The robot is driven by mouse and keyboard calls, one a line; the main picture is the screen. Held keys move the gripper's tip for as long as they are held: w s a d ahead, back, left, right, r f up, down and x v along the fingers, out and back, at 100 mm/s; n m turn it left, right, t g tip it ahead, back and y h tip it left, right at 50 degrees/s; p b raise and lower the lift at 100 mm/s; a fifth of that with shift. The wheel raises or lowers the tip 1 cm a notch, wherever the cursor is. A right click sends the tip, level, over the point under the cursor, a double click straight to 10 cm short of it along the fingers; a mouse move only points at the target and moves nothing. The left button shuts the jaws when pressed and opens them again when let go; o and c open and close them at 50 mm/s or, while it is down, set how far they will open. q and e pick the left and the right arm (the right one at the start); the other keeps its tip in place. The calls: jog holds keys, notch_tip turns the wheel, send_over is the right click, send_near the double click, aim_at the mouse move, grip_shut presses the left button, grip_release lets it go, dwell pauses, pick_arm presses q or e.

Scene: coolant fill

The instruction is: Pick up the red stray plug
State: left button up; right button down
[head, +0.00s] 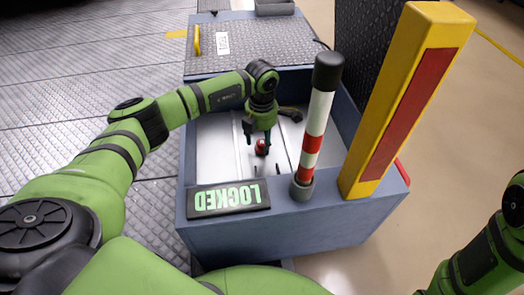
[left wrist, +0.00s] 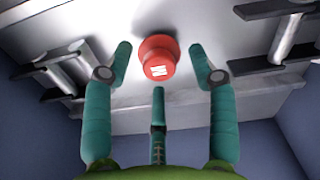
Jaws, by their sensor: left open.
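The red stray plug (head: 262,147) sits on the pale metal floor inside the blue-grey bin. In the left wrist view the red plug (left wrist: 158,57) shows a round red body with a small white mark on its face. My left gripper (head: 257,146) points down into the bin at the plug. In the left wrist view its teal fingers (left wrist: 165,62) are spread around the plug, one on each side and a third below it, with visible gaps. The gripper is open and empty. My right gripper is out of view; only part of my right arm shows at the right edge.
A sign reading LOCKED (head: 228,198) lies on the bin's near rim. A red-and-white striped post (head: 318,125) and a yellow post with a red panel (head: 405,105) stand at its right. Dark metal brackets (left wrist: 285,40) flank the plug.

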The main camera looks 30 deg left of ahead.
pick_arm(q)
jog(key=shift+f, duration=0.1)
jog(key=c, duration=0.9)
